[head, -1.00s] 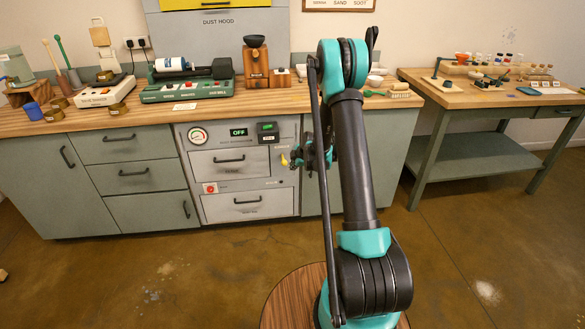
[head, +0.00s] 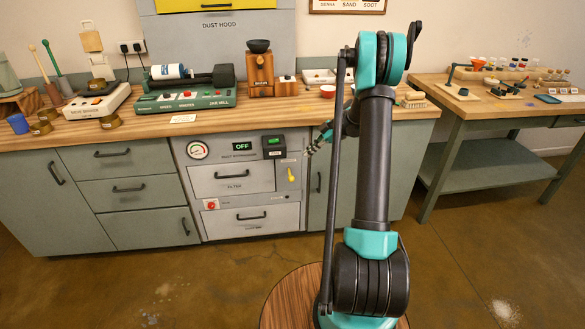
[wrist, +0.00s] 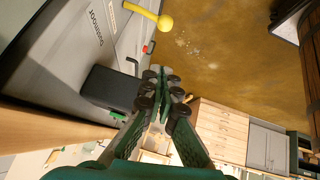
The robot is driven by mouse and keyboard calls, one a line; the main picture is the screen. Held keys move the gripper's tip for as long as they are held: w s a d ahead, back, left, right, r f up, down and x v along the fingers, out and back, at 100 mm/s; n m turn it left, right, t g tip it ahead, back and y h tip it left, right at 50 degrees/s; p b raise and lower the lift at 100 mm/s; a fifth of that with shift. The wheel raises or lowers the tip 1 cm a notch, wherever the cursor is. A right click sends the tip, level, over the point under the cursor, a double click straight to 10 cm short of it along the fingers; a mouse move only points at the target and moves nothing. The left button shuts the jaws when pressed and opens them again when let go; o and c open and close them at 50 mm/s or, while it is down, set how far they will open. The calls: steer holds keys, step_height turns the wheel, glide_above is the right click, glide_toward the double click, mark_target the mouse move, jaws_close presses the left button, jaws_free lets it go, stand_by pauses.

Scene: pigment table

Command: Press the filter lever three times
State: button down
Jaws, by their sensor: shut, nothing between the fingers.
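The yellow filter lever (head: 291,175) is on the right of the grey dust-hood panel (head: 232,172). In the wrist view the lever (wrist: 148,14) shows as a yellow rod with a round knob at the top of the picture. My gripper (head: 309,150) is up and to the right of the lever in the head view, in front of the cabinet face. In the wrist view my gripper (wrist: 165,77) has its fingertips together, with nothing between them. It is apart from the lever knob.
The panel's display (head: 242,146) reads OFF. The wooden worktop (head: 150,126) overhangs above. Open floor lies in front.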

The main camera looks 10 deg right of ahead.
stand_by(0.3)
glide_above(290, 177)
steer(key=d, duration=0.2)
step_height(290, 177, down, 7)
steer(key=shift+s+d+f, duration=0.1)
steer(key=shift+d+f, duration=0.05)
steer(key=shift+f, duration=2.15)
steer(key=shift+f, duration=0.1)
